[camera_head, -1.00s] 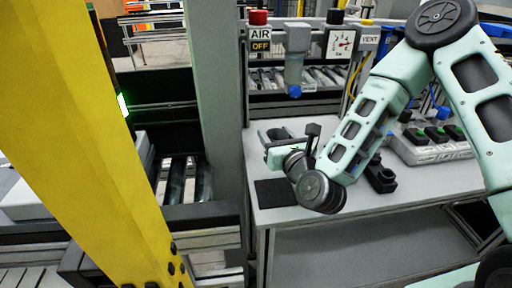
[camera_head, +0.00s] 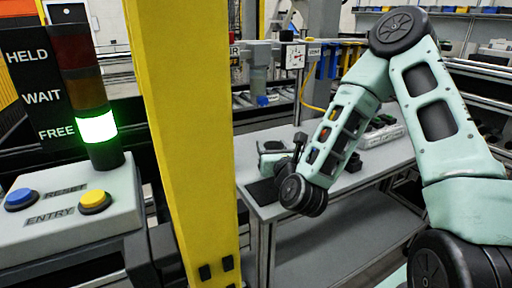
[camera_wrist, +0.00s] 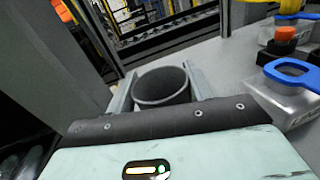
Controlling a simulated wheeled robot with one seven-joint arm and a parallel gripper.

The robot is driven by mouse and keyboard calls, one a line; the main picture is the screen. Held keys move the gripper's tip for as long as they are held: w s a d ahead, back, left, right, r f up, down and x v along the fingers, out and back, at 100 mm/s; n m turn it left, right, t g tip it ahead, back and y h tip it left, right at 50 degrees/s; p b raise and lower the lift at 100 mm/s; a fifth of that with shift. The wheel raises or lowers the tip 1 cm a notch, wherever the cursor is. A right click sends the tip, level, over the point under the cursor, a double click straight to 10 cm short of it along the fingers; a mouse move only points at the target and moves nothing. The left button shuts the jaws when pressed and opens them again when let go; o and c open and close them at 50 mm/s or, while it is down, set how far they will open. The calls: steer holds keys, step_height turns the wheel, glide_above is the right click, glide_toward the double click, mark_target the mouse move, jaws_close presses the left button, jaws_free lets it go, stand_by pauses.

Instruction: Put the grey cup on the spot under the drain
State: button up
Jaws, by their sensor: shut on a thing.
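My gripper (camera_wrist: 162,92) is shut on the grey cup (camera_wrist: 162,87), with one finger on each side of it. The cup is upright, open end up, and looks empty. In the head view my gripper (camera_head: 272,154) is over the grey table (camera_head: 300,207), near its left end; the cup is small there and partly hidden by my wrist. Whether the cup touches the table I cannot tell. The drain (camera_head: 262,100), a blue knob under a grey bowl, hangs behind and above the cup. A black square patch (camera_head: 262,191) lies on the table in front of my gripper.
A yellow post (camera_head: 185,140) stands close in front, left of the table. A panel (camera_head: 65,210) with blue and yellow buttons is at the left; its lamp (camera_head: 98,128) glows green at FREE. In the wrist view a blue handle (camera_wrist: 290,73) is at the right.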

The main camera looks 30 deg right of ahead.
steer(key=b, duration=0.3)
steer(key=shift+w+d+f+b, duration=0.1)
steer(key=shift+w+f+b, duration=0.25)
steer(key=shift+b, duration=0.05)
steer(key=shift+b, duration=0.6)
steer(key=x, duration=0.5)
steer(key=p+x, duration=0.1)
steer(key=x, duration=0.9)
steer(key=shift+w+r+p, duration=0.1)
steer(key=shift+r+p, duration=0.25)
steer(key=shift+w+f+b, duration=0.2)
steer(key=shift+f+b, duration=0.8)
steer(key=shift+f, duration=0.75)
steer(key=shift+f, duration=0.2)
steer(key=o, duration=0.9)
steer(key=shift+o, duration=0.2)
steer(key=shift+r, duration=0.1)
